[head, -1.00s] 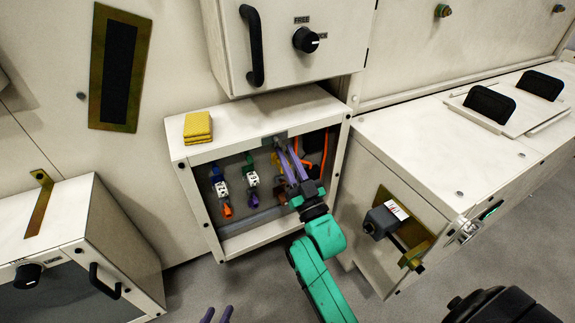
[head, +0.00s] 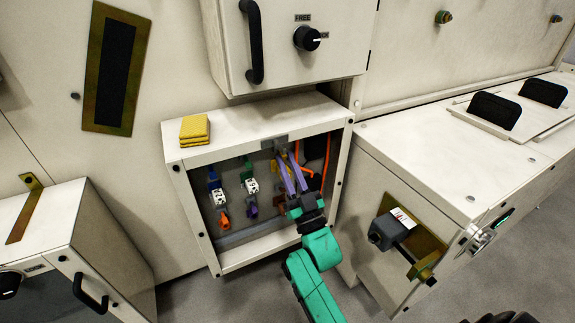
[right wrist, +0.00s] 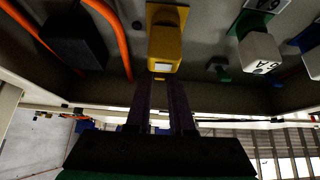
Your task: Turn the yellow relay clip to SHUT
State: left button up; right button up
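The yellow relay clip (right wrist: 165,42) shows in the right wrist view on the back wall of the open relay box (head: 168,150), straight ahead of my right gripper (right wrist: 161,84). In the head view the clip is mostly hidden by the gripper. My right gripper's purple fingers (head: 288,160) reach into the box and stand apart, with a gap between them. Their tips are close to the clip's near end. I cannot tell whether they touch it. My left gripper is out of view.
White-marked clips with green (right wrist: 258,50) and blue mounts sit beside the yellow one. Orange cables (right wrist: 112,35) and a black block (right wrist: 70,38) are on its other side. A yellow pad (head: 194,129) lies on the box top. A cabinet with a black handle (head: 252,42) hangs above.

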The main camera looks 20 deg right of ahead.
jog(key=o, duration=0.3)
jog(key=p+v, duration=0.1)
jog(key=v, duration=1.3)
jog(key=shift+s+p, duration=0.3)
jog(key=shift+p, duration=0.05)
jog(key=shift+f, duration=0.1)
